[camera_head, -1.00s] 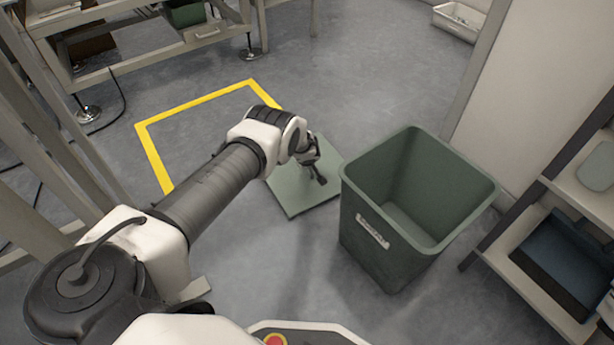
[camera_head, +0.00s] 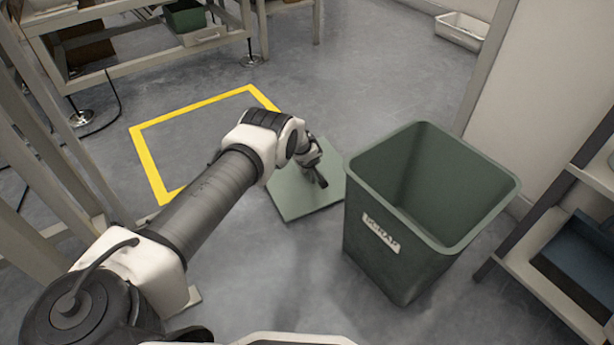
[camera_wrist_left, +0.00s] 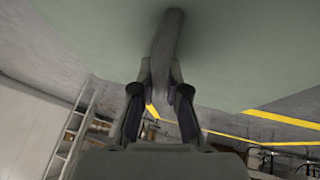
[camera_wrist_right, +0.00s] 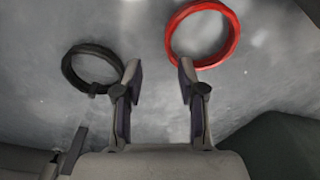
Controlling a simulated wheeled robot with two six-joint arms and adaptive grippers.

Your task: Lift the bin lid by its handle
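The green square lid (camera_head: 297,203) lies on the grey floor left of the open green bin (camera_head: 386,265), which has a white label. My left gripper (camera_head: 321,180) is low over the middle of the lid. In the left wrist view the lid (camera_wrist_left: 60,25) fills the top, and its bar handle (camera_wrist_left: 168,38) runs down between the fingers. The left fingertips (camera_wrist_left: 160,75) are close together and appear shut on the handle. Their contact is partly hidden. My right gripper (camera_wrist_right: 160,78) is open and empty, and is outside the head view.
A yellow floor outline (camera_head: 150,165) lies left of the lid. A shelf rack with a dark blue bin (camera_head: 582,258) stands at the right. A red ring (camera_wrist_right: 230,35) and a black ring (camera_wrist_right: 68,70) show ahead of my right gripper.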

